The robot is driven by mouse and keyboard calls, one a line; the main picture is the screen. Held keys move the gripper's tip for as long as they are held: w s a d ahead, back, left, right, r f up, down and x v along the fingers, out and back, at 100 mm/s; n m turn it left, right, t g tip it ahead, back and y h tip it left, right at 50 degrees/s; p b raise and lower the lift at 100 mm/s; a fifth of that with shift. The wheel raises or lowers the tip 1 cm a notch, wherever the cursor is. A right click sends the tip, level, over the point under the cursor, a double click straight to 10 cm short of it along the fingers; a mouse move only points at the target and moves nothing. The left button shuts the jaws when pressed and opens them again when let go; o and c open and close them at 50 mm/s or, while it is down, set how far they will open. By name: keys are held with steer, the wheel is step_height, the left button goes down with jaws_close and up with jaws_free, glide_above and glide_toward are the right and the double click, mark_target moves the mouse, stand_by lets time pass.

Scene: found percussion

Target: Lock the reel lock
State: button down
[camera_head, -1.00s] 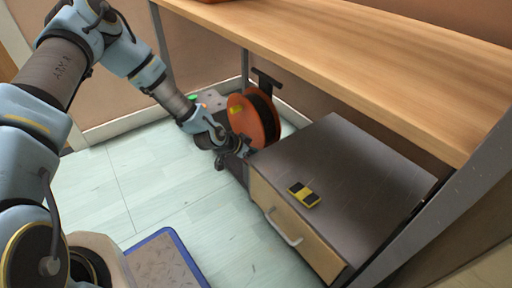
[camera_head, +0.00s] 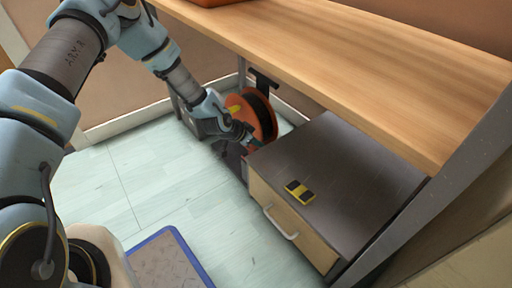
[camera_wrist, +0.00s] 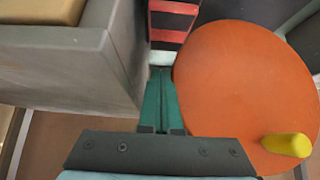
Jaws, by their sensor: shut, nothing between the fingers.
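The orange reel (camera_head: 268,128) stands upright under the bench, behind my forearm in the head view. In the wrist view its orange disc (camera_wrist: 235,80) fills the right side, with a yellow knob (camera_wrist: 287,146) at lower right. My gripper (camera_wrist: 160,72) is shut and empty, its green fingers pointing into the gap between the disc's left edge and a grey cabinet side. A red and black striped part (camera_wrist: 172,22) lies beyond the fingertips. I cannot tell whether it is the reel lock. In the head view my gripper (camera_head: 252,142) is beside the reel's lower part.
A dark-topped cabinet (camera_head: 345,170) with a light drawer front stands right of the reel, close to my gripper. A yellow and black object (camera_head: 299,191) lies on it. The wooden bench top (camera_head: 340,50) hangs above. A blue-edged mat (camera_head: 165,262) lies on open floor.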

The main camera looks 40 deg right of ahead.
steer(key=d+r+p+v, duration=0.1)
steer(key=p+v, duration=0.2)
steer(key=v, duration=0.7)
steer(key=shift+r, duration=0.25)
steer(key=w+a+r+n+t+y, duration=0.1)
steer(key=w+a+r+n+y, duration=0.1)
steer(key=w+a+r, duration=0.35)
steer(key=w+a+r+n+t+y, duration=0.1)
steer(key=w+a+r+n, duration=0.1)
steer(key=a, duration=0.7)
steer(key=w+a+r+n+t+y, duration=0.1)
steer(key=w+a+r+n+y, duration=0.2)
steer(key=a, duration=0.5)
steer(key=s+a+r+n+g+y, duration=0.1)
steer(key=s+a+r+n, duration=0.5)
steer(key=a, duration=0.5)
steer(key=s+a+r+n+y, duration=0.1)
steer(key=a+r+n, duration=0.4)
steer(key=a+r, duration=0.55)
step_height(320, 180, up, 35)
steer(key=a+p, duration=0.1)
steer(key=p, duration=3.6)
steer(key=shift+m, duration=0.3)
